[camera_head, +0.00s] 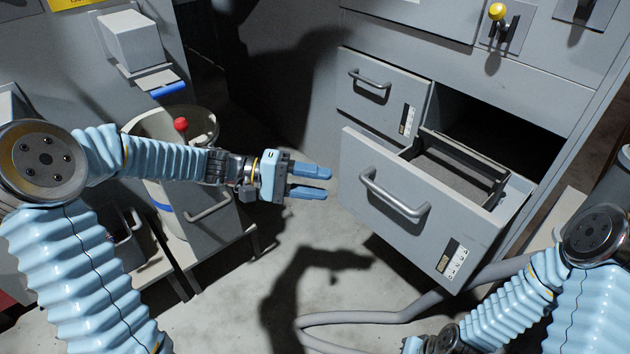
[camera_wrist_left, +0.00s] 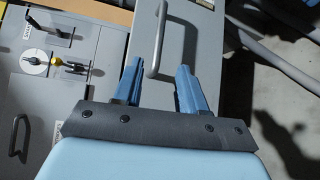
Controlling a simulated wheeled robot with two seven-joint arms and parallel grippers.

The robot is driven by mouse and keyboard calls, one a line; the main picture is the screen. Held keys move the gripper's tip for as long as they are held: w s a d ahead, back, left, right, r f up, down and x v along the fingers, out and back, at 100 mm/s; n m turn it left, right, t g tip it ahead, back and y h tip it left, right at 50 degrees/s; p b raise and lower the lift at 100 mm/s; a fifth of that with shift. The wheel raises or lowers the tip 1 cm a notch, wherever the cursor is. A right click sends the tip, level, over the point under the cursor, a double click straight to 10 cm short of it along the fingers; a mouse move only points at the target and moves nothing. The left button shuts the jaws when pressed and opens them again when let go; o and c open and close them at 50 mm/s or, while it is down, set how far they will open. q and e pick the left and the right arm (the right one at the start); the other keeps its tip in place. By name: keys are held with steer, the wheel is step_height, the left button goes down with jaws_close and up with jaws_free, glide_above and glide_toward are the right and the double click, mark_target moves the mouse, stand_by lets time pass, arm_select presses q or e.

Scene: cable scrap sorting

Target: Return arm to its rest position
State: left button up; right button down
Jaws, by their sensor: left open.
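My left gripper (camera_head: 308,182) is open and empty in the head view, a little left of the front of a pulled-out drawer (camera_head: 385,188). Its two blue fingers point right and stand apart. In the left wrist view its fingers (camera_wrist_left: 160,88) also show apart, with the drawer handle (camera_wrist_left: 159,40) seen beyond and between them. The gripper does not appear to hold the handle. My right arm (camera_head: 510,303) is at the lower right of the head view. Its gripper is cut off at the bottom edge, so its fingers do not show.
A shut drawer (camera_head: 378,92) sits above left of the open one. A grey cabinet panel carries a yellow knob (camera_head: 497,12). A bin (camera_head: 200,125) and a red-knobbed lever (camera_head: 181,125) stand at left. A thick grey hose (camera_head: 380,316) lies on the floor below.

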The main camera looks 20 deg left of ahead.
arm_select(q)
steer(key=s+d+f+m+g+y+p, duration=0.1)
steer(key=s+f+y+p, duration=0.2)
steer(key=f, duration=1.3)
steer(key=s+d+f+g+y+p, duration=0.1)
steer(key=s+f+y+p, duration=0.2)
steer(key=s+f+y, duration=0.6)
steer(key=s+f, duration=0.4)
steer(key=f, duration=0.2)
steer(key=shift+f+m+p, duration=0.4)
